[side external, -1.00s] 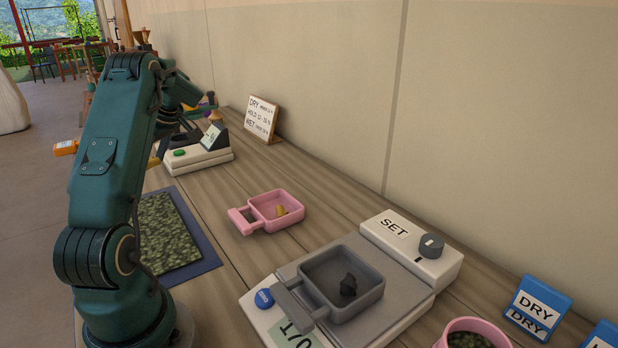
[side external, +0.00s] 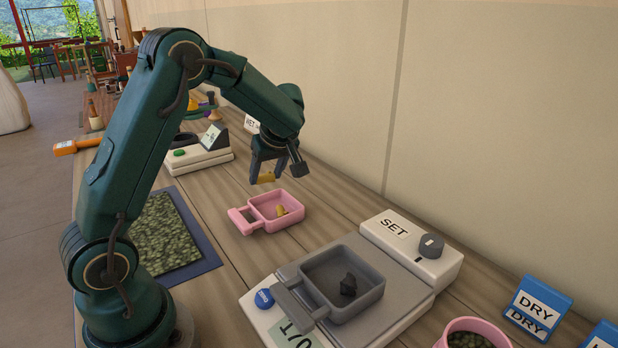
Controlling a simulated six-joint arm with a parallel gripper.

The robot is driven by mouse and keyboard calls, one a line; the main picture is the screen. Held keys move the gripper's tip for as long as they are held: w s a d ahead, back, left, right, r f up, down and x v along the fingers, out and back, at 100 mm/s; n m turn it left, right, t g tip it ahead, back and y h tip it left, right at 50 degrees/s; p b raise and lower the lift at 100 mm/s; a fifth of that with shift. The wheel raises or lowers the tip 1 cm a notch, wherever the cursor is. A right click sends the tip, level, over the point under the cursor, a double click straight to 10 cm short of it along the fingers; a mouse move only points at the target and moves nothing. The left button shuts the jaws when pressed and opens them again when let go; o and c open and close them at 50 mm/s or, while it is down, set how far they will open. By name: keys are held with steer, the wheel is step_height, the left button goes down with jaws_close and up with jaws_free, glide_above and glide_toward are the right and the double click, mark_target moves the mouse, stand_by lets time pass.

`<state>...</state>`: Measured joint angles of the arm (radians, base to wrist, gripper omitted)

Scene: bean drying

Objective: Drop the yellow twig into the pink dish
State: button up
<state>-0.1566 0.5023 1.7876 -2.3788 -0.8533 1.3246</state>
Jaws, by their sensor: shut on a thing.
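My gripper (side external: 268,177) is above the far side of the pink dish, shut on a small yellow piece, the yellow twig (side external: 266,178). The twig is partly hidden by the fingers. The pink dish (side external: 246,222) is a square pan with a handle on its left, resting on the wooden bench. A small yellow-orange piece (side external: 281,210) lies inside the dish. The held twig is apart from the dish, in the air.
A grey pan (side external: 375,290) with a dark lump in it sits on a scale with a SET box (side external: 445,262). A mat of green beans (side external: 205,255) lies at left. A white device (side external: 200,155) stands behind. A pink pot (side external: 500,335) and DRY sign (side external: 540,303) stand at front right.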

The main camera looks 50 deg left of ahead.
steer(key=shift+w+d+r+m+t, duration=0.15)
steer(key=shift+w+d+m, duration=0.15)
steer(key=shift+d, duration=0.35)
steer(key=shift+w+d+m+t, duration=0.2)
steer(key=shift+w+d, duration=0.2)
steer(key=shift+d, duration=0.35)
steer(key=shift+f, duration=3)
steer(key=o, duration=1.4)
steer(key=shift+c, duration=0.2)
steer(key=shift+v, duration=2.55)
steer(key=shift+r, duration=0.2)
